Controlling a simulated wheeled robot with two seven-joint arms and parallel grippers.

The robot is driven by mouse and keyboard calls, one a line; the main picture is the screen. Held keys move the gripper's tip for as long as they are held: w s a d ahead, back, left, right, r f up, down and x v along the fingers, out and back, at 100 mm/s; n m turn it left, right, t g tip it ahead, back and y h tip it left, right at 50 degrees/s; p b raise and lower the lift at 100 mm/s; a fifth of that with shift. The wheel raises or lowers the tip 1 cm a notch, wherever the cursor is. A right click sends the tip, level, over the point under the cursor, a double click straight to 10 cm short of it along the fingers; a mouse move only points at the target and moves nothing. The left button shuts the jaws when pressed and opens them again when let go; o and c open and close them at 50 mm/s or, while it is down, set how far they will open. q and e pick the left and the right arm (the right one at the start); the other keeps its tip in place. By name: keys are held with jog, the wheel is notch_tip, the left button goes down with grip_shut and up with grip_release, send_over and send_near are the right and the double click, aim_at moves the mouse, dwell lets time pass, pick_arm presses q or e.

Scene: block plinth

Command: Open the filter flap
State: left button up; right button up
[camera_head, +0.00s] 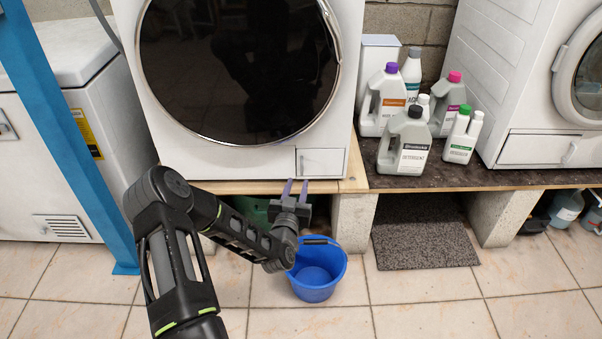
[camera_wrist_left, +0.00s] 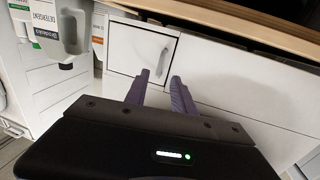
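The filter flap (camera_head: 321,162) is a small white rectangular panel at the lower right of the washing machine front. It looks closed, flush with the front. In the left wrist view the flap (camera_wrist_left: 133,48) shows a pale grip near one edge. My left gripper (camera_head: 295,184) is in front of and just below the flap, at its lower left in the head view. Its two purple fingers are parted, with nothing between them. In the left wrist view the fingertips (camera_wrist_left: 159,77) point at the flap's grip edge; whether they touch it I cannot tell. My right gripper is out of view.
The washing machine (camera_head: 230,160) stands on a wooden plinth board (camera_head: 230,187). A blue bucket (camera_head: 335,272) sits on the tiles below my left gripper. Detergent bottles (camera_head: 405,145) stand right of the machine. A blue post (camera_head: 60,120) rises at the left.

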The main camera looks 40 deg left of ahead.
aim_at(302, 170)
pick_arm(q)
jog(key=b+x, duration=0.1)
jog(key=x, duration=0.5)
jog(key=shift+w+a+b, duration=0.15)
jog(key=shift+w+b, duration=0.15)
jog(key=shift+c, duration=0.4)
grip_shut()
dwell(0.7)
